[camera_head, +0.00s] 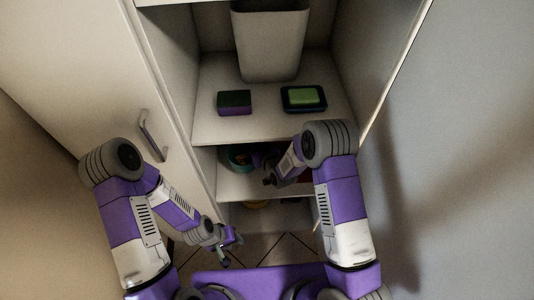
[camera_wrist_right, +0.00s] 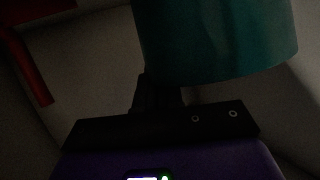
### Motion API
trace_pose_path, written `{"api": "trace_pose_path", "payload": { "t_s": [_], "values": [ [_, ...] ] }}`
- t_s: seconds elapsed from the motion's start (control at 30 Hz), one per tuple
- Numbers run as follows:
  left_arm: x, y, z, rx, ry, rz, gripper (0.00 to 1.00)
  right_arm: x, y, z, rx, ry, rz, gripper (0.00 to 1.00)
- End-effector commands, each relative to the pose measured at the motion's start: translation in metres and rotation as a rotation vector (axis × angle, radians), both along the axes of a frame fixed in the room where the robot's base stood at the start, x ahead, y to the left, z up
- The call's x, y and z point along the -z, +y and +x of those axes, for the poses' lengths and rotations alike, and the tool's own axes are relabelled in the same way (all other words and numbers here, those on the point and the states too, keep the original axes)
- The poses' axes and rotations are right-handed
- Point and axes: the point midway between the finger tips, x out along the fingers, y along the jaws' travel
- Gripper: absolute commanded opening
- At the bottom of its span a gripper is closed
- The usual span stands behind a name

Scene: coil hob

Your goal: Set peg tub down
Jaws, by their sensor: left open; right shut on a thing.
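The peg tub (camera_head: 234,165) is a round teal tub with something orange showing inside, over the middle shelf at its left side. In the right wrist view the teal wall of the tub (camera_wrist_right: 215,40) fills the upper right, dark and close. My right gripper (camera_wrist_right: 160,95) is shut on the tub; a black finger meets its lower edge. In the head view my right wrist and forearm hide part of this hold. I cannot tell whether the tub touches the shelf. My left gripper (camera_head: 230,246) is open and empty, low in front of the cabinet.
The middle shelf (camera_head: 232,187) lies under an upper shelf (camera_head: 210,128) with a purple-green sponge (camera_head: 234,102), a dark dish with green soap (camera_head: 303,98) and a grey bin (camera_head: 270,40). A red thing (camera_wrist_right: 28,55) stands near the tub. A closed door (camera_head: 120,110) is at left.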

Motion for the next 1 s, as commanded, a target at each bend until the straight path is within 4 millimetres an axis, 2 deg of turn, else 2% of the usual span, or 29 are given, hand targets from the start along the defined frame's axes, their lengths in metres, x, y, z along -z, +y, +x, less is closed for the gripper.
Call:
{"api": "trace_pose_path", "payload": {
  "t_s": [0.03,0.2,0.47,0.63,1.0],
  "values": [
    [0.005,0.000,0.000,0.000,0.000,0.000,0.43,0.013,0.000,-0.001,0.000,0.004,-0.001,0.00],
    [0.018,0.000,0.000,0.000,0.000,0.000,0.43,0.046,0.000,0.000,0.000,0.003,-0.001,0.00],
    [0.025,0.000,0.000,0.000,0.000,0.000,0.43,0.066,0.000,0.000,0.000,0.000,-0.001,0.00],
    [0.035,0.000,0.000,0.000,0.000,0.000,0.43,0.092,0.000,0.000,0.000,0.002,-0.001,0.00],
    [0.035,0.000,0.000,0.000,0.000,0.000,0.43,0.097,0.000,0.000,0.000,0.000,0.000,0.00]
  ]
}}
